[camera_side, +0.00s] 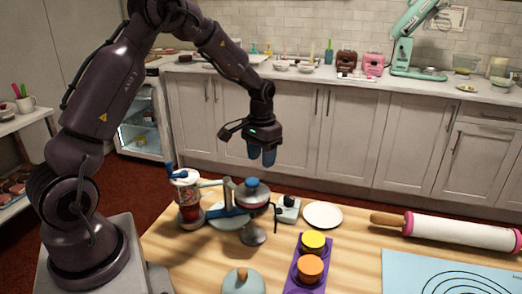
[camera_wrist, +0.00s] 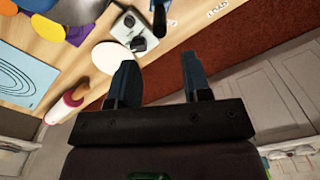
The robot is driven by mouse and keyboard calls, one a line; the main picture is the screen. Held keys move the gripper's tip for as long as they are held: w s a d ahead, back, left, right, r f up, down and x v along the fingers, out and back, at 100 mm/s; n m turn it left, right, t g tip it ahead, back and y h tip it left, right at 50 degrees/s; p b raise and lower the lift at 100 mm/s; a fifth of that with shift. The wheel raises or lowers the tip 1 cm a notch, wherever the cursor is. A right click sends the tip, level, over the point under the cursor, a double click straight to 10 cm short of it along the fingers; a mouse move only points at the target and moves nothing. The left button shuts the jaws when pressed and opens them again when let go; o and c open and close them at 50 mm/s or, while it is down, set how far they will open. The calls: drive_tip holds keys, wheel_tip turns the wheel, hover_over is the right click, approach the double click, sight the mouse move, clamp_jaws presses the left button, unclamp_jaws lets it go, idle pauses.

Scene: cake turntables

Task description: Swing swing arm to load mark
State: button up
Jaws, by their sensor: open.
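The swing arm (camera_side: 228,212) appears to be the blue bar low over the table, between the candy-filled dispenser (camera_side: 189,200) and a stand with a blue-knobbed, domed top (camera_side: 252,194). I cannot tell exactly where it pivots. My gripper (camera_side: 261,158) is open and empty, above and behind this stand, clear of it. In the wrist view my gripper (camera_wrist: 158,72) shows two dark blue fingers spread apart with nothing between them. Small white labels (camera_wrist: 217,10) lie on the wood there, too small to read; I cannot tell which is the load mark.
A white box with a black knob (camera_side: 288,209) and a white plate (camera_side: 323,215) stand right of the swing arm. A purple tray (camera_side: 292,281) holds orange and yellow round pieces. A rolling pin (camera_side: 450,231) and blue mat (camera_side: 400,270) lie right. A domed lid (camera_side: 243,281) is in front.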

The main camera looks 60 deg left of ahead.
wheel_tip(320, 180, down, 7)
drive_tip(key=shift+f, duration=0.35)
drive_tip(key=shift+c, duration=0.6)
drive_tip(key=c, duration=0.6)
drive_tip(key=a, duration=0.3)
